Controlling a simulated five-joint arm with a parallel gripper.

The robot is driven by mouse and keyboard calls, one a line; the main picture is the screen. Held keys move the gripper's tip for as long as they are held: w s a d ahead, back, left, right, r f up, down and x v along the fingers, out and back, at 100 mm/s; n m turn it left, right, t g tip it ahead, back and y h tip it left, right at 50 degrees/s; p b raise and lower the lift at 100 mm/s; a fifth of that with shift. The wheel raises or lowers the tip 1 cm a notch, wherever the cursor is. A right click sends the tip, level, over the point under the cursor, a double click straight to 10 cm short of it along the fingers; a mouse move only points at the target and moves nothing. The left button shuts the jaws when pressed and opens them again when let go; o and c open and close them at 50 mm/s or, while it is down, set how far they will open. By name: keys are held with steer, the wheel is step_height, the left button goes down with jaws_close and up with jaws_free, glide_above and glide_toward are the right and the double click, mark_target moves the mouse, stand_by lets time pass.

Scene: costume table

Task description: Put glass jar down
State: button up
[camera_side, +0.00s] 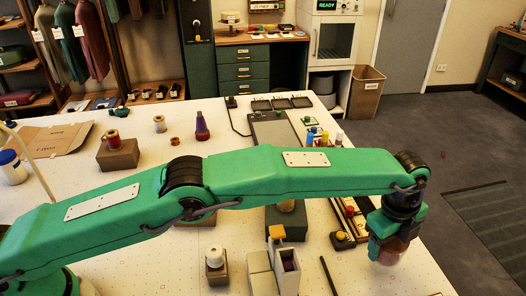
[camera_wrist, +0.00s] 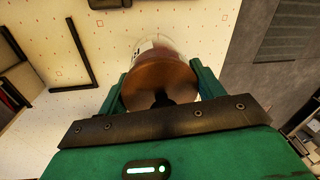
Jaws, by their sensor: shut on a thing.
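My gripper (camera_wrist: 160,92) is shut on the glass jar (camera_wrist: 160,78), which has a brown-copper round top facing the wrist camera. In the wrist view the two green fingers sit on either side of the jar. In the side view the jar (camera_side: 392,252) hangs below my gripper (camera_side: 385,240) near the right edge of the white table (camera_side: 410,280). It looks clear with a reddish-brown part, and the gripper hides some of it. I cannot tell whether its bottom touches the table.
A white block holder (camera_side: 287,270), a white-topped bottle (camera_side: 215,258) on a brown block and a black rod (camera_side: 328,275) are left of the jar. A yellow-knobbed block (camera_side: 342,240) stands closer. The grey floor (camera_side: 470,180) lies past the table's right edge.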

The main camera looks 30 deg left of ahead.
steer(key=shift+f, duration=1.35)
steer(key=shift+f, duration=0.2)
steer(key=o, duration=1.6)
steer(key=shift+f, duration=0.1)
steer(key=r, duration=0.8)
steer(key=s+a+r, duration=0.1)
steer(key=r, duration=0.3)
steer(key=shift+s+a+r, duration=0.1)
steer(key=shift+r, duration=0.05)
